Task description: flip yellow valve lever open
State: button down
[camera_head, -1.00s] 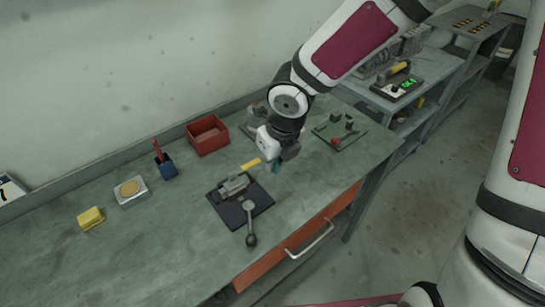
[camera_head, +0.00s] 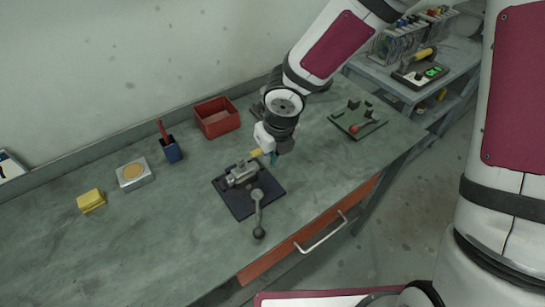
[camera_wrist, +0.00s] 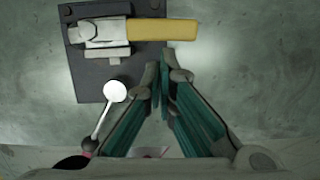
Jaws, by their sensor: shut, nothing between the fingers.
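The yellow valve lever (camera_wrist: 162,29) sticks out to the right from the grey valve body (camera_wrist: 100,30) in the wrist view. In the head view the valve (camera_head: 241,174) sits on a dark base plate (camera_head: 236,207), and the lever's yellow end (camera_head: 255,153) shows beside my gripper. My gripper (camera_wrist: 160,65) is shut and empty, with green-padded fingers. Its tips appear just below the lever in the wrist view; I cannot tell whether they touch it. In the head view my gripper (camera_head: 274,158) is at the lever's right end, partly hidden by my wrist.
A ball-ended metal handle (camera_head: 258,208) stands at the plate's front, close to my fingers. A red bin (camera_head: 217,118), a blue cup (camera_head: 171,150), a scale-like box (camera_head: 134,174) and a yellow block (camera_head: 91,200) stand left. A green board (camera_head: 358,120) lies right.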

jog(key=shift+w+a, duration=0.2)
jog(key=shift+w, duration=0.2)
jog(key=shift+w+a, duration=0.1)
jog(key=shift+w, duration=0.2)
jog(key=shift+r, duration=0.1)
